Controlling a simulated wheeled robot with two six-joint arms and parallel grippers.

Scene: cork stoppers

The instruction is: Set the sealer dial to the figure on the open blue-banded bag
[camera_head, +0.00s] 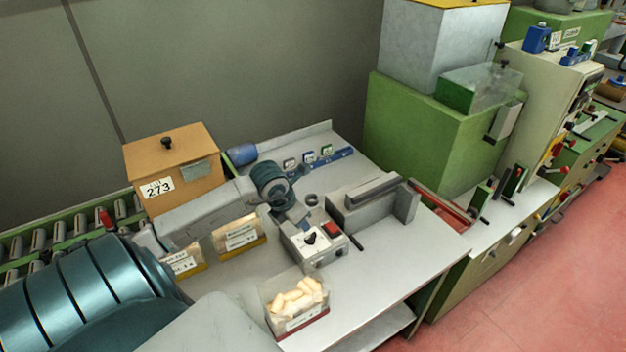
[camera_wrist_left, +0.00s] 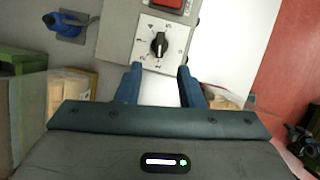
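The sealer's dial is a black knob on a white plate; it shows in the head view (camera_head: 310,238) and the wrist view (camera_wrist_left: 159,43). My left gripper (camera_head: 294,212) is above and behind the dial in the head view. In the wrist view its two fingers (camera_wrist_left: 160,82) are apart, with nothing between them, just short of the dial plate. An open bag (camera_head: 297,309) of pale corks stands at the bench's front; its label is unreadable, and its lower edge looks reddish-brown, with no blue band visible. My right gripper is not in view.
A red button (camera_head: 331,229) sits beside the dial. The grey sealer block (camera_head: 370,203) lies to the right. A wooden box (camera_head: 172,168) marked 273 is at left. The bench's front right is clear.

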